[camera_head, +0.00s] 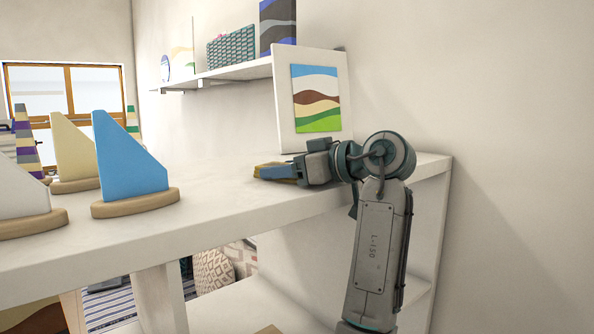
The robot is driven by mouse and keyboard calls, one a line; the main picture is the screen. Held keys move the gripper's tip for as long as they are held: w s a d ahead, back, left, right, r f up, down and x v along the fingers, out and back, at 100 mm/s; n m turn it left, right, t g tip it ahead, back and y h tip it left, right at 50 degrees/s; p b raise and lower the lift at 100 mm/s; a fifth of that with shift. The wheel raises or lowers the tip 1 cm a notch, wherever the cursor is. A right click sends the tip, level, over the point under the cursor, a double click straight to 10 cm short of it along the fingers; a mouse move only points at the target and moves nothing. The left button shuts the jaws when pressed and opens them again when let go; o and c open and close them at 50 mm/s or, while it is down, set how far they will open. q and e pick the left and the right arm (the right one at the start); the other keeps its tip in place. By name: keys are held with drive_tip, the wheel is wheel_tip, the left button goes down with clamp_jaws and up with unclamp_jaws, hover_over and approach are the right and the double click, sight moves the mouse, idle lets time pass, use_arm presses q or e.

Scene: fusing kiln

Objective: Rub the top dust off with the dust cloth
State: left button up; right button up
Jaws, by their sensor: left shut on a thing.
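My left gripper (283,172) is low at the white shelf top (215,170), toward its right end, with its fingers pointing left. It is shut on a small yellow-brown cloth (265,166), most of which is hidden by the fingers. The cloth looks to be at or very near the surface; I cannot tell whether it touches. No dust is clearly visible on the top at this distance. My right gripper is not in view.
A blue sail-shaped piece (130,160) on a wooden base and several similar pieces stand at the left. A wall shelf (225,74) with glass pieces hangs behind. The top's middle is clear.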

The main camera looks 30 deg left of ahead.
sight(247, 184)
use_arm(q)
drive_tip(key=shift+s+a+f+b, duration=0.1)
drive_tip(key=shift+s+a+b, duration=0.2)
drive_tip(key=shift+s, duration=0.4)
drive_tip(key=shift+s+a+f+b, duration=0.15)
drive_tip(key=shift+s+a, duration=0.25)
drive_tip(key=shift+s, duration=0.3)
drive_tip(key=shift+s+a+r+b, duration=0.2)
drive_tip(key=shift+s+a, duration=0.2)
drive_tip(key=shift+s, duration=0.3)
drive_tip(key=shift+s+a+r+b, duration=0.15)
drive_tip(key=shift+s+a, duration=0.25)
drive_tip(key=shift+s, duration=0.3)
drive_tip(key=shift+s+a+r, duration=0.1)
drive_tip(key=shift+s+a, duration=0.2)
drive_tip(key=shift+s, duration=0.6)
drive_tip(key=shift+d+r+p, duration=0.1)
drive_tip(key=shift+r+p, duration=0.7)
drive_tip(key=shift+r, duration=0.55)
wheel_tip(247, 184, up, 2)
drive_tip(key=shift+r+p, duration=0.25)
drive_tip(key=shift+p, duration=0.6)
drive_tip(key=shift+r, duration=0.4)
